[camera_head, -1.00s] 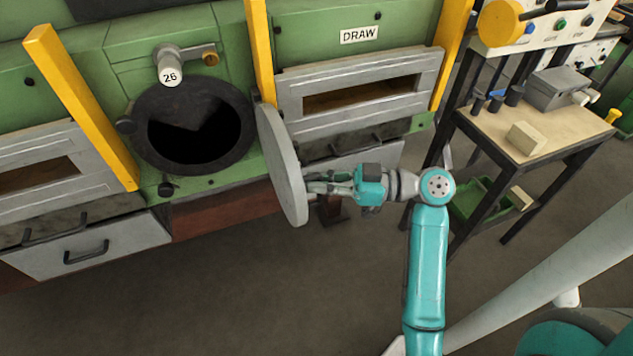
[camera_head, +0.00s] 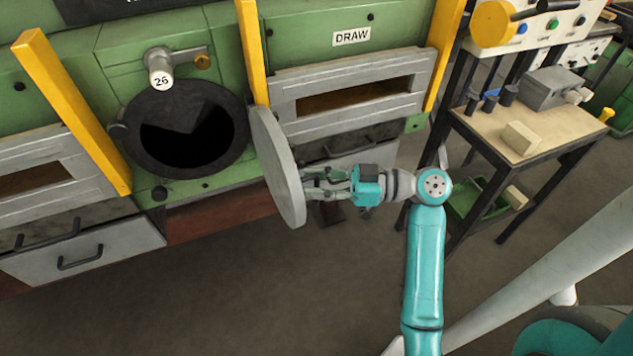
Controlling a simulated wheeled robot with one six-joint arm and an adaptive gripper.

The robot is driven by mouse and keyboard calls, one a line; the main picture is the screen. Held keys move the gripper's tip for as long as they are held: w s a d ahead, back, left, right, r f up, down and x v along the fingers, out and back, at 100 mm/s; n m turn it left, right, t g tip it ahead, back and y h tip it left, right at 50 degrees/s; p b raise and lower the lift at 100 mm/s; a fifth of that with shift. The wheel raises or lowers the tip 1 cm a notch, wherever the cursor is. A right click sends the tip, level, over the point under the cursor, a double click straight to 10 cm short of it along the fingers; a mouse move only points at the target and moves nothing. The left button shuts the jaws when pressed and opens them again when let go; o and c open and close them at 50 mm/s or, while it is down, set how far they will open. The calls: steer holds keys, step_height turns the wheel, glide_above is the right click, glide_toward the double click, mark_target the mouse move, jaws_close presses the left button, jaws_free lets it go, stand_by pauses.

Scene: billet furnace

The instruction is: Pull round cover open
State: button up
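The round cover (camera_head: 277,168) is a grey disc, swung out from the furnace front and seen nearly edge-on. It stands open to the right of the dark round opening (camera_head: 187,150), whose dark ring (camera_head: 137,152) is fully exposed. My gripper (camera_head: 308,184) is at the right face of the cover, near its lower half. Its fingers look spread apart, with their tips at or very close to the cover. Any handle on that face is hidden or too small to make out.
Yellow posts (camera_head: 70,110) flank the opening. A grey framed slot (camera_head: 350,85) under a DRAW sign (camera_head: 351,37) is behind the cover. A workbench (camera_head: 560,125) with blocks and a grey box stands at right. The floor in front (camera_head: 200,290) is clear.

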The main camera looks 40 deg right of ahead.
steer(key=v, duration=0.7)
steer(key=shift+d, duration=0.15)
steer(key=shift+s, duration=0.15)
stand_by(0.4)
